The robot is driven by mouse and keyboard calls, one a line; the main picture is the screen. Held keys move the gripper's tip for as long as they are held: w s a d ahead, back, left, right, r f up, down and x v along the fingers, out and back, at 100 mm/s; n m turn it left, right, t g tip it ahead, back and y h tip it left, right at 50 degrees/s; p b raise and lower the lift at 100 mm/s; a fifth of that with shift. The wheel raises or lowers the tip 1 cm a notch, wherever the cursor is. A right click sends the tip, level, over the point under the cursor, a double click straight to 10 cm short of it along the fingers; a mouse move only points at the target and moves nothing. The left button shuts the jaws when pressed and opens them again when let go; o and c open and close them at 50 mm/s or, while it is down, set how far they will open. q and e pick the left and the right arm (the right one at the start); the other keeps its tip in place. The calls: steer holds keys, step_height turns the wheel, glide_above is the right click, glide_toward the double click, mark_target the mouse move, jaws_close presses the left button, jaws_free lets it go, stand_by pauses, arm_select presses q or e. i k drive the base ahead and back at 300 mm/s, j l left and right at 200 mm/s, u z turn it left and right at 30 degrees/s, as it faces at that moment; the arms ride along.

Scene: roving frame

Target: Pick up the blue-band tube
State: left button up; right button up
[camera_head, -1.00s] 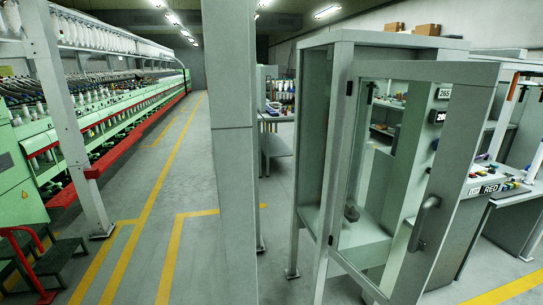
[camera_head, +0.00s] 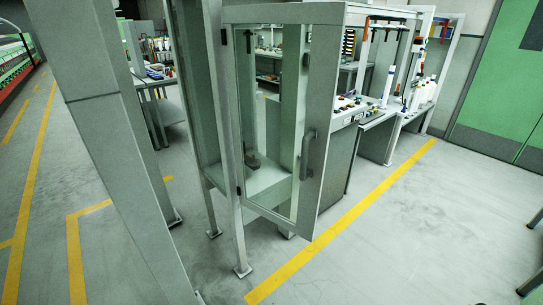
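Upright white tubes stand at the workbenches behind the glass-door cabinet: one white tube (camera_head: 389,86) is nearer and another white tube (camera_head: 414,86) stands to its right. Small blue patches show near them, but they are too small to tell which tube carries a blue band. Neither of my grippers is in view.
A grey cabinet with a glass door (camera_head: 270,130) stands mid-view, its handle on the right edge. A grey post (camera_head: 110,130) stands at left. The workbench (camera_head: 375,118) holds small coloured items. Open floor (camera_head: 400,240) lies at right, beside a yellow line (camera_head: 345,215).

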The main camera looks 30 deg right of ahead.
mark_target(391, 72)
steer(key=z, duration=1.75)
